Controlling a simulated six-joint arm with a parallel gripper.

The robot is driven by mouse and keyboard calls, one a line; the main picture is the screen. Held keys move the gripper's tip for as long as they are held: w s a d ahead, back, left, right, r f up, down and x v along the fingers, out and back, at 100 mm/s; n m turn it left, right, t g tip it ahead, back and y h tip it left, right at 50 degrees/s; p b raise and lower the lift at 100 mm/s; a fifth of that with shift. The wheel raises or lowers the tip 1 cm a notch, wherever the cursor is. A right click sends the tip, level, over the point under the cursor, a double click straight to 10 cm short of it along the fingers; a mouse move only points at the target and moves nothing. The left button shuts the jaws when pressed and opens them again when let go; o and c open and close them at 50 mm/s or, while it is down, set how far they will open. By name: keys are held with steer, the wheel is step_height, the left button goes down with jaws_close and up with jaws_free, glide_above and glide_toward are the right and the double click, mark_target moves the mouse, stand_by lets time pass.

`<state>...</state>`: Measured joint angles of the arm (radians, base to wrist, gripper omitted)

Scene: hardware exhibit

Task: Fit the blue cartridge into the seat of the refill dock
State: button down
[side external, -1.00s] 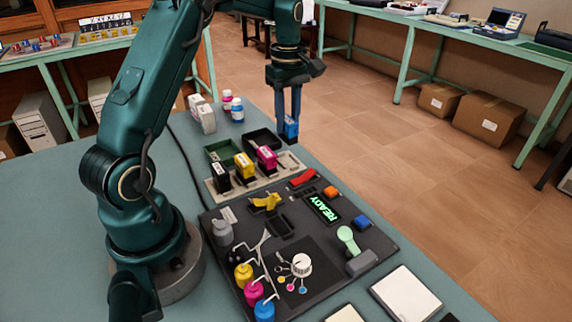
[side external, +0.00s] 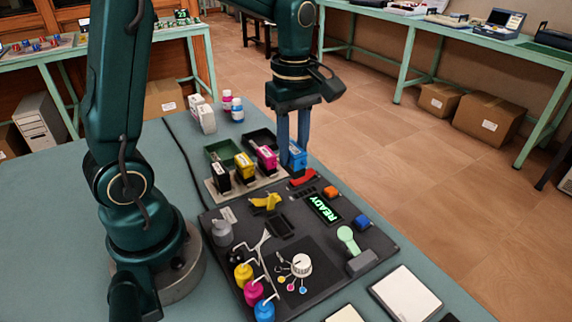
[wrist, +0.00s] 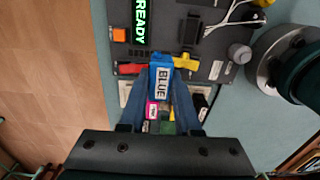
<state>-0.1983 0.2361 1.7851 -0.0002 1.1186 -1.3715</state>
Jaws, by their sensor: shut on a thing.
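The blue cartridge (side external: 297,157) is held between the fingers of my gripper (side external: 293,160), which is shut on it. In the wrist view the cartridge (wrist: 161,78) shows a white label reading BLUE, and my gripper (wrist: 160,92) has a finger on either side of it. The cartridge is near the right end of the cartridge rack (side external: 226,190); I cannot tell whether it is clear of the rack. The refill dock (side external: 225,268) is a dark panel in front. Dark slots (side external: 279,225) show on it beside a yellow lever (side external: 266,202); which is the seat is not certain.
Black (side external: 220,175), yellow (side external: 244,168) and magenta (side external: 265,158) cartridges stand in the rack. The dock carries a red lever (side external: 303,178), a READY display (side external: 323,208), a white knob (side external: 301,264), a green-handled lever (side external: 347,238) and several ink bottles. Open table lies to the left.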

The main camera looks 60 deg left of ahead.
steer(key=s+d, duration=0.4)
steer(key=s, duration=0.1)
steer(key=shift+s+d+f, duration=0.1)
steer(key=shift+s+f, duration=0.05)
steer(key=shift+f, duration=3.2)
steer(key=shift+f, duration=0.65)
steer(key=c, duration=0.5)
jaws_free()
steer(key=shift+c, duration=0.2)
steer(key=shift+o, duration=0.3)
steer(key=o, duration=0.3)
steer(key=shift+o, duration=0.2)
steer(key=shift+r, duration=0.1)
